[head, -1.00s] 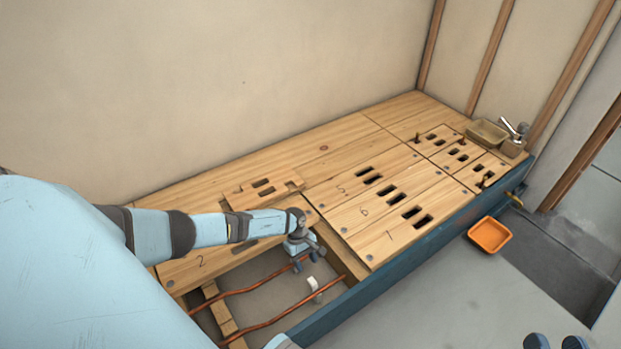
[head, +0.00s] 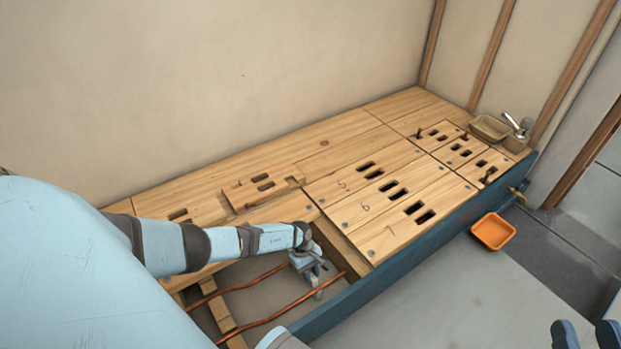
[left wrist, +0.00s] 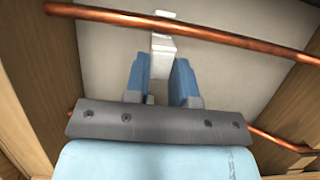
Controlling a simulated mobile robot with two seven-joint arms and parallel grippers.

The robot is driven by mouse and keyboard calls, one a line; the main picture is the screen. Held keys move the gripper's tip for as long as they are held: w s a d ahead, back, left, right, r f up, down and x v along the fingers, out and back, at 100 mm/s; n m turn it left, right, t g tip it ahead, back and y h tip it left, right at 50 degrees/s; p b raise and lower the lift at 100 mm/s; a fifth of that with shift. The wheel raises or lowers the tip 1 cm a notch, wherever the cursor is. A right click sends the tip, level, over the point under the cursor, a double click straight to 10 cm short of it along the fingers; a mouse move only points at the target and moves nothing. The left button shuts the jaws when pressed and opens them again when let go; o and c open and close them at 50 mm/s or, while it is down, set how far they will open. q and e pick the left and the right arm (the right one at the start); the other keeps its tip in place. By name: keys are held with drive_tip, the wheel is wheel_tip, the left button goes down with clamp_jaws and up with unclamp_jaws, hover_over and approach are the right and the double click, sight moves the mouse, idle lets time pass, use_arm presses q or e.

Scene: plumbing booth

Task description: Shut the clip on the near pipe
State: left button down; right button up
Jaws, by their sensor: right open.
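The near copper pipe (head: 290,309) runs along the floor opening and passes across the top of the left wrist view (left wrist: 230,37). A white clip (left wrist: 163,48) sits at this pipe, with a white tab showing beyond it; I cannot tell how far its jaw is closed. My left gripper (head: 318,284) is down in the opening at the clip and mostly covers it in the head view. In the left wrist view its blue fingers (left wrist: 162,65) are apart, with tips either side of the clip's lower end. My right gripper (head: 586,335) is open, low at the right edge.
The far copper pipe (head: 245,282) runs behind, under my left gripper. Wooden joists and numbered floorboards (head: 395,205) border the opening. A blue rim (head: 400,268) runs along the front. An orange tray (head: 493,231) lies on the clear grey floor.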

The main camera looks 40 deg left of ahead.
use_arm(q)
drive_tip(key=shift+r, duration=0.1)
use_arm(e)
drive_tip(key=shift+r, duration=0.1)
